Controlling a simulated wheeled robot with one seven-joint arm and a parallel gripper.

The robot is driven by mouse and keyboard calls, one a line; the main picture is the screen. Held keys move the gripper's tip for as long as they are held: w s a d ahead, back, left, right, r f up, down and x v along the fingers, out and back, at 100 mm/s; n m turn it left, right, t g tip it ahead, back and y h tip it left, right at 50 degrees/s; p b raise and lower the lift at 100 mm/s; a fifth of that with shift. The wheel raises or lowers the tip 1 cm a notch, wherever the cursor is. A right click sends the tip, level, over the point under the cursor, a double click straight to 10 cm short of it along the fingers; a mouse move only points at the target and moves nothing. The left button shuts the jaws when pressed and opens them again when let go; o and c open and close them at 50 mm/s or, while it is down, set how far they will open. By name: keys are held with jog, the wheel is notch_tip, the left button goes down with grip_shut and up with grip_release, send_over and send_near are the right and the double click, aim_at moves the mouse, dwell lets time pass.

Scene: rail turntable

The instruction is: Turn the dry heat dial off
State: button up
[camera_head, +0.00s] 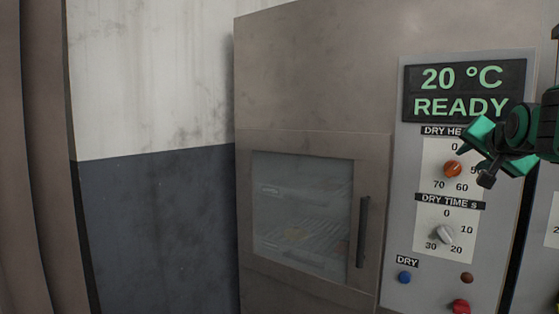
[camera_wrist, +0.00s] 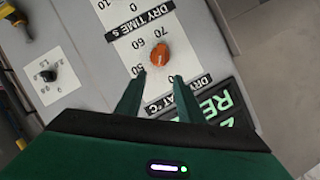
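The dry heat dial is an orange knob (camera_head: 453,169) on the grey control panel, under a partly hidden "DRY HE..." label. Marks 0, 60 and 70 show around it; its pointer direction is too small to tell. My gripper (camera_head: 477,157) is in front of the panel, just right of the dial, and hides part of its scale. In the wrist view the orange knob (camera_wrist: 160,56) lies just beyond my two green fingertips (camera_wrist: 157,80), roughly centred between them. The fingers are apart with nothing between them.
A display (camera_head: 464,92) above reads "20 °C READY". Below the dial is a grey dry time dial (camera_head: 444,234). A blue button (camera_head: 404,277), a dark red-brown one (camera_head: 467,277) and a red one (camera_head: 461,306) sit lower. The closed oven door (camera_head: 300,215) with its handle (camera_head: 363,232) is left.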

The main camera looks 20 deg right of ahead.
aim_at(458, 164)
jog(key=x, duration=1)
jog(key=shift+a, duration=0.1)
jog(key=shift+c, duration=0.3)
jog(key=shift+s, duration=0.1)
grip_shut()
jog(key=shift+a, duration=0.2)
